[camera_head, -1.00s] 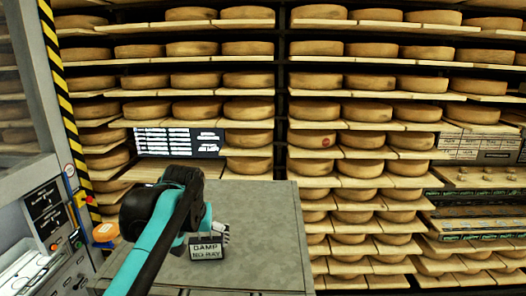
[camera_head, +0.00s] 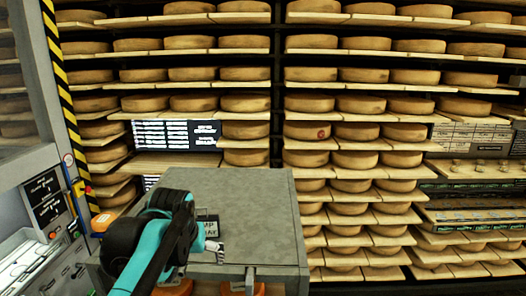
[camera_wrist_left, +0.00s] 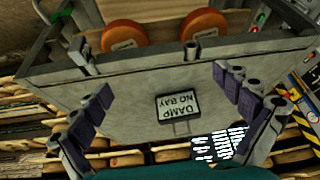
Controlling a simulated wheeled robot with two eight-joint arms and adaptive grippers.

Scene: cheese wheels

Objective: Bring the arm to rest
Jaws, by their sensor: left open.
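My left arm (camera_head: 160,245) comes in from the lower left over the grey tabletop (camera_head: 245,200). Its gripper (camera_wrist_left: 160,85) is open in the left wrist view, with its dark-padded fingers wide apart and nothing between the pads. In the head view the sign (camera_head: 208,228) is partly hidden by my arm. My right gripper is in neither view.
Shelves of cheese wheels (camera_head: 338,103) fill the back. A grey machine with a control panel (camera_head: 45,205) stands at the left. Two orange wheels (camera_wrist_left: 123,35) (camera_wrist_left: 203,22) sit by the grey unit's edge. The right part of the top is clear.

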